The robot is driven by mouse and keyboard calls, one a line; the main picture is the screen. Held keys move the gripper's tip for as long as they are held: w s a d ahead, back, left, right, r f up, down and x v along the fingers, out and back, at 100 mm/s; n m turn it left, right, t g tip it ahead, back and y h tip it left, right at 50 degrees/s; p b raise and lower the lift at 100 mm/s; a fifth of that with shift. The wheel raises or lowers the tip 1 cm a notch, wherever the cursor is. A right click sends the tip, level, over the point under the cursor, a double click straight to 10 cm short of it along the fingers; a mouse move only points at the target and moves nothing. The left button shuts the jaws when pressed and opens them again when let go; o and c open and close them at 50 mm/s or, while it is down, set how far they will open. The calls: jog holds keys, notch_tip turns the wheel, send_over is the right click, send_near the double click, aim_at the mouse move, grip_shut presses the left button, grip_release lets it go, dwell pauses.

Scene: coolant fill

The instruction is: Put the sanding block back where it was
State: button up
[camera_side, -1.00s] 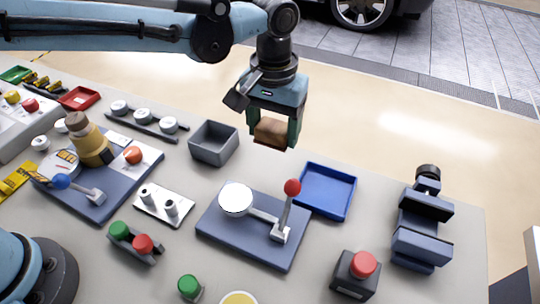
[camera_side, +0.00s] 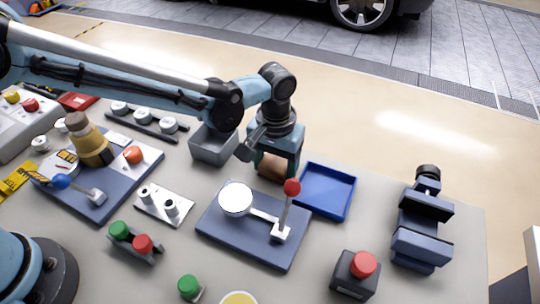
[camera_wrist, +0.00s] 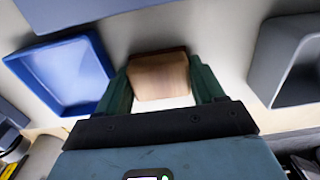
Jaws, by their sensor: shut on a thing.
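The sanding block (camera_side: 270,168) is a brown, wooden-looking block between the green fingers of my gripper (camera_side: 276,164). In the wrist view the block (camera_wrist: 158,76) sits between both fingers of my gripper (camera_wrist: 160,88), which is shut on it. The block is low, at or just above the grey table, behind the lever panel. I cannot tell whether its underside touches the table. A finger and the gripper body hide part of it in the side view.
A grey bin (camera_side: 211,150) stands left of my gripper and an empty blue tray (camera_side: 325,192) right. In front is a blue panel (camera_side: 245,240) with a red-knobbed lever (camera_side: 291,188) rising near my gripper. A vise (camera_side: 422,228) stands further right.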

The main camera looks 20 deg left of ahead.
aim_at(274, 163)
jog(key=shift+f, duration=0.15)
jog(key=o, duration=0.7)
notch_tip(274, 163, up, 12)
jog(key=a+r+t, duration=0.1)
jog(key=a+r, duration=0.3)
jog(key=a, duration=0.4)
jog(key=shift+s+a+f+t, duration=0.35)
jog(key=shift+s+a+t, duration=0.65)
jog(key=shift+s+a, duration=1.55)
jog(key=shift+s+a+f+t, duration=0.3)
jog(key=shift+s+a+t, duration=0.85)
jog(key=shift+a, duration=2.5)
jog(key=shift+s+a+f+t, duration=0.35)
jog(key=shift+s+a+t, duration=0.5)
jog(key=shift+s+a, duration=1.75)
